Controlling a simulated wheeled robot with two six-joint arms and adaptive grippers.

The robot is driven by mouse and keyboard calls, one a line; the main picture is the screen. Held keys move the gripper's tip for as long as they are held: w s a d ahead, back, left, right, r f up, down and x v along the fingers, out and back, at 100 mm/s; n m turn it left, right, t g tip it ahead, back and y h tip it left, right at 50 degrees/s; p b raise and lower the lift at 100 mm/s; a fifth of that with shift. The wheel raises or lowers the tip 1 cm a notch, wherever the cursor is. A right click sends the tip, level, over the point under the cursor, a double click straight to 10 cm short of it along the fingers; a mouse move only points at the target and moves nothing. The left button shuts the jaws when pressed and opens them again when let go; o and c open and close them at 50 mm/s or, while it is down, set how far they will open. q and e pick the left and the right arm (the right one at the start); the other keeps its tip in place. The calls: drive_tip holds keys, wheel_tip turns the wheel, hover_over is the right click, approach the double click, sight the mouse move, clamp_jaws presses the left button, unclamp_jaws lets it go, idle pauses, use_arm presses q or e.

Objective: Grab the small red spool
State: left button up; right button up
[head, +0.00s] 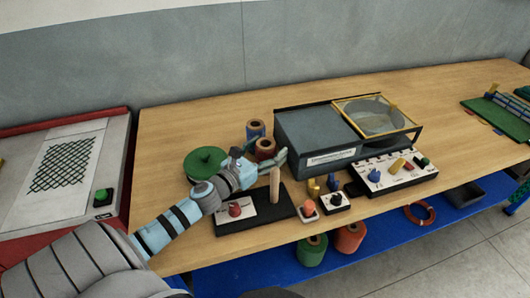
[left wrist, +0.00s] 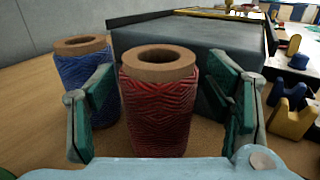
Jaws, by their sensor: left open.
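The small red spool (head: 265,148) stands upright on the wooden table, left of the grey box. In the left wrist view the red spool (left wrist: 160,105), wound with red twine on a brown core, stands between the two green fingers. My left gripper (head: 263,160) is open around it, and I see gaps between the fingers and the twine. The fingers partly hide the spool in the head view. A blue spool (head: 255,130) stands just behind it; it also shows at the left in the left wrist view (left wrist: 83,68). My right gripper is not in view.
A grey box (head: 310,138) with a clear-lidded tray (head: 378,118) stands to the right. A green disc (head: 205,162) lies left of my gripper. A black board with a wooden peg (head: 275,185) is in front. Green (head: 311,250) and orange (head: 349,238) spools sit on the blue lower shelf.

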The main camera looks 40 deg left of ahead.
use_arm(q)
drive_tip(key=c, duration=1.3)
drive_tip(key=shift+c, duration=0.2)
